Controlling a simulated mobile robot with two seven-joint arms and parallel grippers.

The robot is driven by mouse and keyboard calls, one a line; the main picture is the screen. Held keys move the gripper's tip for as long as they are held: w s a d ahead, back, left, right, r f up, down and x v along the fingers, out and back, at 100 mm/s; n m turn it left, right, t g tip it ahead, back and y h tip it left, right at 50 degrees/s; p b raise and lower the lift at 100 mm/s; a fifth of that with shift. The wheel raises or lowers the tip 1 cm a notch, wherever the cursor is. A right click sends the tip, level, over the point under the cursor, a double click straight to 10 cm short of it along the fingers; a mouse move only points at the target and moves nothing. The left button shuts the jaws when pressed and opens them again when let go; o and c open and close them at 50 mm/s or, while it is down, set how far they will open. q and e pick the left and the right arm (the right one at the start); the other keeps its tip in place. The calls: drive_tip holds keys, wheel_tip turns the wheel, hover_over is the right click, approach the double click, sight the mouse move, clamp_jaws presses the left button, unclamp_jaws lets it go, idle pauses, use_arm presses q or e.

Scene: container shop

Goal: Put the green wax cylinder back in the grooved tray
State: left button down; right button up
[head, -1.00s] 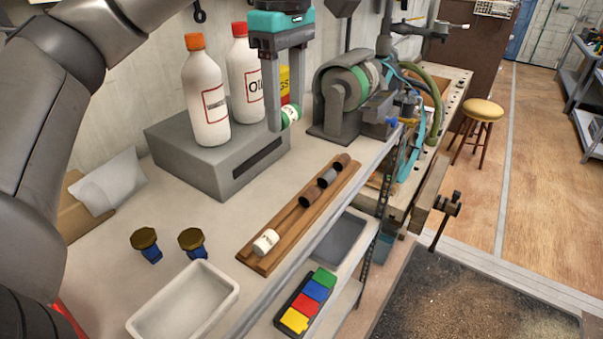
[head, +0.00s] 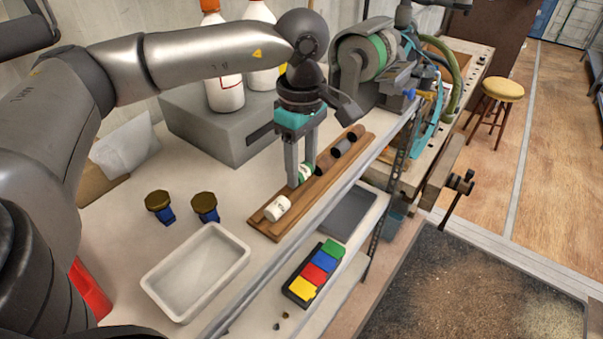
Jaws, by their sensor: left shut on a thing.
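My left gripper (head: 300,178) points down over the wooden grooved tray (head: 323,184) and is shut on the green wax cylinder (head: 306,173). The cylinder has a green and white label and is partly hidden by the fingers. It is low at the middle of the tray; I cannot tell whether it touches the groove. A white cylinder (head: 277,208) lies at the tray's near end. A brown cylinder (head: 325,163), a dark one (head: 341,148) and another brown one (head: 356,132) lie toward the far end. My right gripper is not in view.
A white bin (head: 197,272) and two brass-topped blue knobs (head: 160,206) stand left of the tray. A grinding machine (head: 368,60) stands beyond the tray. Coloured blocks (head: 315,274) sit on a lower shelf.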

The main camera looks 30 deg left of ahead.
sight(302, 168)
use_arm(q)
drive_tip(key=shift+f, duration=1.35)
drive_tip(key=c, duration=0.8)
unclamp_jaws()
drive_tip(key=shift+f, duration=0.15)
drive_tip(key=o, duration=0.5)
drive_tip(key=shift+c, duration=0.2)
drive_tip(key=shift+r, duration=0.2)
wheel_tip(302, 168, up, 12)
drive_tip(key=shift+b, duration=0.75)
